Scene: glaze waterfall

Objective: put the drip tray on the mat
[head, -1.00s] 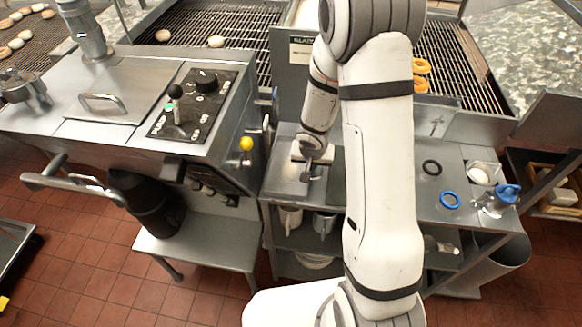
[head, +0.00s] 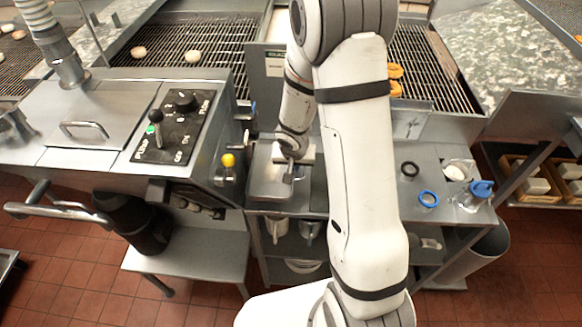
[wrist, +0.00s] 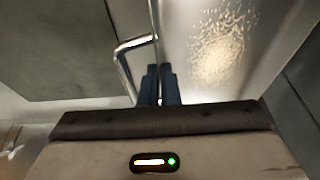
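The drip tray (head: 266,187) appears as a shallow shiny metal tray on the counter left of my arm. In the wrist view its bright inner surface (wrist: 215,45) fills the upper right, with a bent rod handle (wrist: 122,62) left of its thin edge. My gripper (head: 289,178) is at the tray's right side. In the wrist view my gripper's dark blue fingers (wrist: 159,80) are close together with the thin edge running between them, so they look shut on it; the tips' contact is partly hidden. A dark flat patch (head: 319,188), perhaps the mat, lies right of the tray, partly behind my arm.
A machine with a lever panel (head: 170,130) and a yellow knob (head: 228,160) borders the left. Wire grates lie behind.

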